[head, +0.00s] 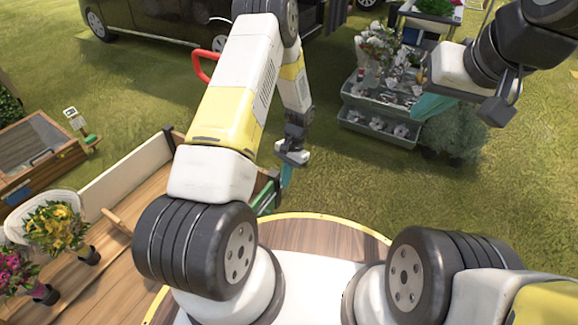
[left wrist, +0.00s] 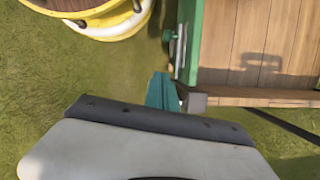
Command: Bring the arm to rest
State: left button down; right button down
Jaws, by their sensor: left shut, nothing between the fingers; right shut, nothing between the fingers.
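My left arm reaches forward from the lower middle of the head view. My left gripper (head: 286,176) hangs at its end with teal fingers pointing down, beside the wooden trailer's green end. In the left wrist view its teal fingers (left wrist: 162,91) are shut and empty, close to the trailer's green edge in the picture. My right gripper (head: 430,106) is at the upper right of the head view, its teal fingers shut and empty, in front of the flower stand in the picture. Part of my right arm is out of frame.
A wooden trailer (head: 143,172) lies at the left; potted yellow flowers (head: 56,226) and pink flowers (head: 15,270) stand on it. A tiered flower stand (head: 378,125) is at the upper right, with a leafy bush (head: 455,132) beside it. A dark van (head: 160,18) is behind. Open grass lies between.

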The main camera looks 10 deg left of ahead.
pick_arm(q)
notch_tip(320, 180, up, 29)
jog(key=s+n+t+h, duration=0.1)
jog(key=n+t+h, duration=0.1)
jog(key=n+t, duration=0.15)
jog(key=s+a+r+n+t+h, duration=0.1)
jog(key=s+r+t, duration=0.4)
jog(key=s+r, duration=1.1)
jog(key=shift+s+r+n+t+h, duration=0.35)
jog(key=shift+s+h, duration=0.05)
jog(key=shift+s, duration=1.45)
